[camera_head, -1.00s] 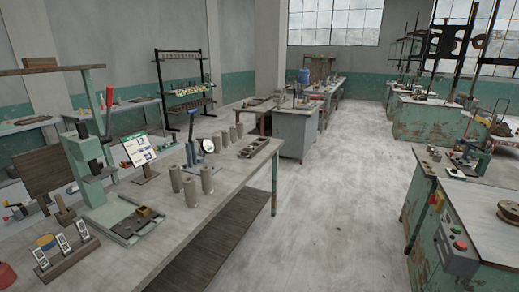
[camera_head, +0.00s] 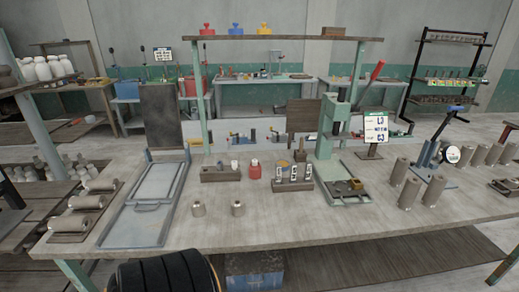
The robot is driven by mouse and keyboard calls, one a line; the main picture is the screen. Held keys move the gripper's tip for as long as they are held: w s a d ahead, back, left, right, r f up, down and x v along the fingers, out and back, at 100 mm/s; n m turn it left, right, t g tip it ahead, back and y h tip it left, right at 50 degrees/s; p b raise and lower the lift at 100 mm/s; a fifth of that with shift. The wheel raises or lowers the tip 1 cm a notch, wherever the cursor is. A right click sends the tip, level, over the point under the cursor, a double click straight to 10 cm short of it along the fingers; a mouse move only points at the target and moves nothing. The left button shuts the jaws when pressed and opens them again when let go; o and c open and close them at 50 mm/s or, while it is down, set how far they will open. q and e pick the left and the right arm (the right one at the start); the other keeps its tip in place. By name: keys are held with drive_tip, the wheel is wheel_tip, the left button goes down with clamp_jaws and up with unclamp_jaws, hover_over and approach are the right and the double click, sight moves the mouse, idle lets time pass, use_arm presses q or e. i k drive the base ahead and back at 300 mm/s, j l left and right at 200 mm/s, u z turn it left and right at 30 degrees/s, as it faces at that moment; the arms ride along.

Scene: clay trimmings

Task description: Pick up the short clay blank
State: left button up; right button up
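Taller clay cylinders (camera_head: 408,193) stand upright in a group to the right. Several more cylinders (camera_head: 86,202) lie on their sides on a board at the bench's left end. Neither of my grippers is in view.
A grey metal frame (camera_head: 150,205) lies left of the short cylinders. A green press (camera_head: 330,135) with a red lever stands to the right. The bench front between short and tall cylinders is clear.

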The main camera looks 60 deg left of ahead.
sight(238, 205)
drive_tip(key=u, duration=0.4)
drive_tip(key=i+u, duration=0.15)
drive_tip(key=u, duration=0.7)
drive_tip(key=i+l+u, duration=0.1)
drive_tip(key=u, duration=0.3)
drive_tip(key=i+u, duration=0.1)
drive_tip(key=u, duration=0.35)
drive_tip(key=i+l+u, duration=0.15)
drive_tip(key=l, duration=0.25)
drive_tip(key=i+l+u, duration=0.2)
drive_tip(key=l, duration=0.2)
drive_tip(key=i+l+u, duration=0.15)
drive_tip(key=l, duration=0.25)
drive_tip(key=i+l+u, duration=0.2)
drive_tip(key=l, duration=0.25)
drive_tip(key=k+j, duration=0.05)
drive_tip(key=k, duration=0.05)
